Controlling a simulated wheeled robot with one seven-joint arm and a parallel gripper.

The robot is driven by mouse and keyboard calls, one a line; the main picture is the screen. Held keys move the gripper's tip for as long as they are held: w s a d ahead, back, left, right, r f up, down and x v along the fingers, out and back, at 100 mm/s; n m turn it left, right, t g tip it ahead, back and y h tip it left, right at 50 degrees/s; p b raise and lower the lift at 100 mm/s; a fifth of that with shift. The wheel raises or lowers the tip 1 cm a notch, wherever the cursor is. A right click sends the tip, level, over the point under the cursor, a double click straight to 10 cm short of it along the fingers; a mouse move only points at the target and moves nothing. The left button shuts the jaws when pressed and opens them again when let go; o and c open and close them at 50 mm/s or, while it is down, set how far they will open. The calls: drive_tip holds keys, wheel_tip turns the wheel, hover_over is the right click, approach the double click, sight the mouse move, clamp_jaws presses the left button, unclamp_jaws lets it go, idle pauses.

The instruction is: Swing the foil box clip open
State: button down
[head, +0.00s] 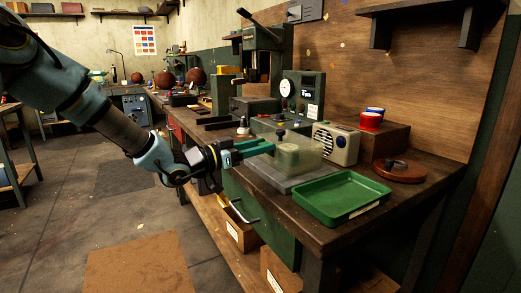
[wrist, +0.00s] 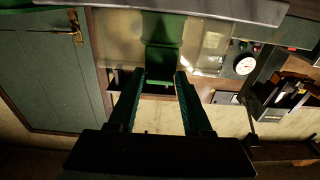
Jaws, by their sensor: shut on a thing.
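The foil box (head: 300,157) is a cloudy, see-through box on a grey slab at the bench's front edge. In the wrist view it shows as a pale see-through panel (wrist: 203,45). A green clip (wrist: 162,58) lies across its near side, with its end between my fingertips. My gripper (head: 268,148) reaches in from the left, its teal fingers level with the box side. In the wrist view my gripper (wrist: 160,76) is shut on the clip. My fingers hide the clip in the head view.
A green tray (head: 342,198) lies right of the grey slab (head: 283,177). A cream radio (head: 336,144) stands behind the box, and a green machine with a dial (head: 300,95) stands behind that. A drawer handle (head: 243,213) sticks out below the bench edge. Floor to the left is clear.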

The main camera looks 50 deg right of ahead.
drive_tip(key=f+h+b, duration=0.1)
drive_tip(key=b, duration=0.1)
drive_tip(key=shift+w+a+f+b, duration=0.1)
drive_tip(key=shift+a+f+b, duration=0.1)
drive_tip(key=shift+b, duration=0.2)
drive_tip(key=h+b, duration=0.1)
drive_tip(key=b, duration=0.1)
drive_tip(key=g+h+b, duration=0.1)
drive_tip(key=b, duration=0.1)
drive_tip(key=shift+a+f+b, duration=0.2)
drive_tip(key=shift+f+b, duration=0.2)
drive_tip(key=h+b, duration=0.1)
drive_tip(key=b, duration=0.2)
drive_tip(key=g+h+b, duration=0.1)
drive_tip(key=b, duration=0.1)
drive_tip(key=shift+w+a+f+h+b, duration=0.2)
drive_tip(key=shift+f+h+b, duration=0.1)
drive_tip(key=shift+h+b, duration=0.1)
drive_tip(key=shift+r+g+h+b, duration=0.15)
drive_tip(key=shift+g+h+b, duration=0.15)
drive_tip(key=shift+b, duration=0.2)
drive_tip(key=shift+c, duration=2.4)
unclamp_jaws()
